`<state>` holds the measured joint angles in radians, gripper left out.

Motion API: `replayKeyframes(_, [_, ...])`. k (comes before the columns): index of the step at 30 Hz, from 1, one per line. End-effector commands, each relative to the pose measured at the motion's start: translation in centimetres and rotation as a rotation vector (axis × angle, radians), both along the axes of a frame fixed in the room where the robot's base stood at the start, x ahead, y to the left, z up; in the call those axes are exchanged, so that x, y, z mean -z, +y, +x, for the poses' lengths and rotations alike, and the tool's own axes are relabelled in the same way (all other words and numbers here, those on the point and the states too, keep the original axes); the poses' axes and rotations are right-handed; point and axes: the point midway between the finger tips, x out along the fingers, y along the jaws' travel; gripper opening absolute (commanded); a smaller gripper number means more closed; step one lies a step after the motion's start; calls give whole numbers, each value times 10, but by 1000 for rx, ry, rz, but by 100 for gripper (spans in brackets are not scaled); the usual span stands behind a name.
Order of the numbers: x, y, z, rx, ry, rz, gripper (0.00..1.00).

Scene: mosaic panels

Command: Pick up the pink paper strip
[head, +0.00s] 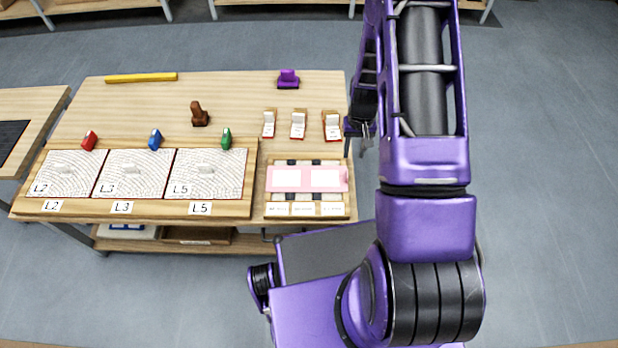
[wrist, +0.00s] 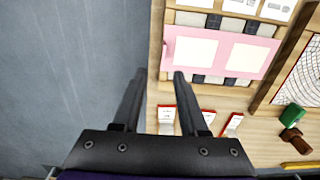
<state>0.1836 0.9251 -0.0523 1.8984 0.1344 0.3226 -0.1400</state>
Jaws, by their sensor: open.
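The pink paper strip (head: 307,179) lies flat across a small wooden tray (head: 354,205) at the right end of the table. It has two cream rectangles on it and a small pink tab at its right end. In the wrist view the strip (wrist: 218,70) shows at upper right, beyond the fingertips. My gripper (wrist: 160,74) is open with nothing between its fingers. It hangs near the table's right edge, with the strip off to one side. In the head view my gripper (head: 362,135) is small and partly hidden by my arm.
A wooden board with panels L2, L3 and L5 (head: 210,173) lies left of the tray. Red (head: 89,140), blue (head: 155,139) and green (head: 226,138) pieces stand behind it. Several small white-faced blocks (head: 298,124) stand behind the tray. Open floor lies right of the table.

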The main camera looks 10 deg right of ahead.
Motion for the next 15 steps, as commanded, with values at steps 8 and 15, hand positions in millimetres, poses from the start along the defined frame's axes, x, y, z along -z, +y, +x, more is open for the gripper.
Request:
replayKeyframes(8, [53, 1, 0, -1, 2, 0, 42])
replayKeyframes(15, [68, 2, 1, -3, 0, 0, 42])
